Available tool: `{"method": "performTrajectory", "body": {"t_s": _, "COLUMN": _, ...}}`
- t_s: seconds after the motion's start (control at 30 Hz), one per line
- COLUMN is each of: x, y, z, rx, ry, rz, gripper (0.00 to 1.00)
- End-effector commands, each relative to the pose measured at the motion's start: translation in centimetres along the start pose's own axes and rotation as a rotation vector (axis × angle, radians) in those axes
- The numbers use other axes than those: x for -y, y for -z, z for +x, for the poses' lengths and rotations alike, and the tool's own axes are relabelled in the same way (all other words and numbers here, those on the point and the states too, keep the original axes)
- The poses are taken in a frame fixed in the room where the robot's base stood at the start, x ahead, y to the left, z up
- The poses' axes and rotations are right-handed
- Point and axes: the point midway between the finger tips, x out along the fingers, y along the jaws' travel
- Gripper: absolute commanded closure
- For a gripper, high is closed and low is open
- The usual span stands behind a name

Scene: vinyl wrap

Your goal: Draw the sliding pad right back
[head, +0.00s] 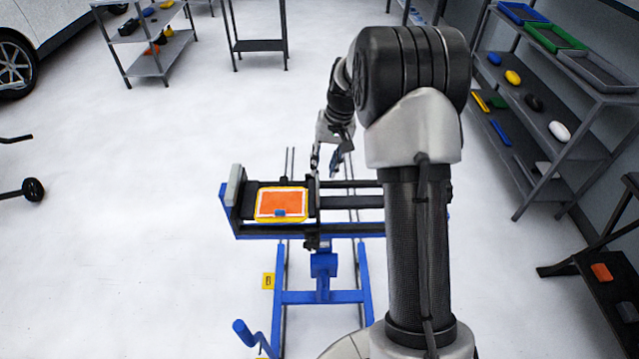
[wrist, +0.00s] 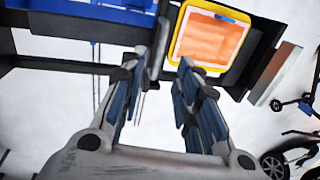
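A blue and dark bench frame (head: 300,230) with two long rails stands in the middle of the head view. A dark upright crosspiece (head: 314,192), which looks like the sliding pad, sits across the rails just right of an orange panel with a yellow border (head: 296,203). In the wrist view its grey edge (wrist: 160,45) shows between and beyond the fingertips, and the orange panel (wrist: 208,42) lies to the right. My gripper (head: 329,162) is open above the crosspiece; its fingers (wrist: 164,62) are apart. I cannot tell whether they touch it.
A pale end pad (head: 236,186) stands at the frame's left end; it also shows in the wrist view (wrist: 275,75). Shelves with trays and tools (head: 545,95) line the right side. A wheeled stand (head: 30,190) is at the left. The floor around the bench is mostly clear.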

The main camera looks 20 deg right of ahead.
Motion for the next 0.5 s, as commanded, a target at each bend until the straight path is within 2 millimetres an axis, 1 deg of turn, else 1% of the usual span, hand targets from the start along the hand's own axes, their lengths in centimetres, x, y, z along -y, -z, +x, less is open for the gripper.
{"method": "performTrajectory", "body": {"t_s": 0.03, "x": -0.1, "y": -0.1, "z": 1.5, "rx": 0.005, "ry": -0.001, "rz": 0.000, "gripper": 0.70}}
{"method": "performTrajectory", "body": {"t_s": 0.2, "x": -0.1, "y": -0.1, "z": 4.4, "rx": 0.003, "ry": -0.001, "rz": 0.000, "gripper": 0.70}}
{"method": "performTrajectory", "body": {"t_s": 0.33, "x": 0.0, "y": 0.0, "z": 5.9, "rx": 0.002, "ry": 0.000, "rz": 0.000, "gripper": 0.70}}
{"method": "performTrajectory", "body": {"t_s": 0.5, "x": 0.0, "y": 0.0, "z": 6.6, "rx": 0.001, "ry": 0.000, "rz": 0.000, "gripper": 0.70}}
